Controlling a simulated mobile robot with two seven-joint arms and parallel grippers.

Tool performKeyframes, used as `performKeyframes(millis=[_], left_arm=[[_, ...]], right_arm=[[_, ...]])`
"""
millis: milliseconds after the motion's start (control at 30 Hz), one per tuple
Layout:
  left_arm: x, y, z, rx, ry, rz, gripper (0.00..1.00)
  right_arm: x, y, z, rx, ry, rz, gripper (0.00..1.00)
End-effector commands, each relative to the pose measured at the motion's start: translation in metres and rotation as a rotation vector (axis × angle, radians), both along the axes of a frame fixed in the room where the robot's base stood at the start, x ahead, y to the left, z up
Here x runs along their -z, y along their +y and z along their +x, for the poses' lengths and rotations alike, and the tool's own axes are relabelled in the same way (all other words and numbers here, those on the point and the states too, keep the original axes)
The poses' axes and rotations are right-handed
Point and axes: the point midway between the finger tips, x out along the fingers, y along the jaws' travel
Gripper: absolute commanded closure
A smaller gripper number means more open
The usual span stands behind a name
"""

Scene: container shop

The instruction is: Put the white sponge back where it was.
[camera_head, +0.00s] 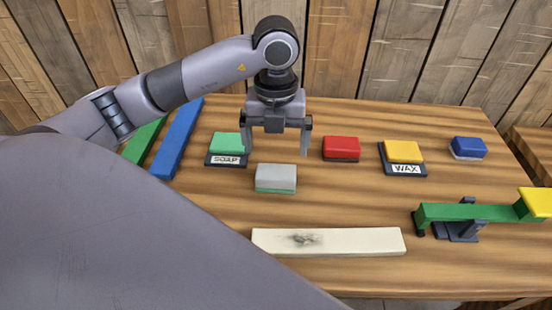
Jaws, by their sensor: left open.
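The white sponge (276,176), a pale grey-white block with a green underside, lies on the wooden table (350,202) near the middle. My left gripper (277,147) points down just behind and above it in the picture. Its two fingers are spread apart with nothing between them. I cannot tell the exact height gap to the sponge. My right gripper is not in view.
A green sponge (226,142) sits on a SOAP plate, a yellow one (403,150) on a WAX plate (404,170). Red (341,146) and blue (468,145) sponges lie right. A smudged white board (350,242) lies in front, a green lever (468,213) at right, planks (180,135) at left.

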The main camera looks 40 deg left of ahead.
Motion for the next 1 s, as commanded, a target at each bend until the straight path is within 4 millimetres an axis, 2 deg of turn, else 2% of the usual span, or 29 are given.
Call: performKeyframes(millis=[100,267,1000], left_arm=[[-0.019,0.000,0.001,0.001,-0.003,-0.001,0.00],[-0.030,0.000,0.000,0.001,-0.001,-0.001,0.00],[-0.031,0.000,0.000,0.001,0.001,-0.001,0.00]], right_arm=[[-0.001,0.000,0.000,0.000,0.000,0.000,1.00],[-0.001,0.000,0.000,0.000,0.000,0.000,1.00],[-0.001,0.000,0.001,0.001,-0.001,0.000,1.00]])
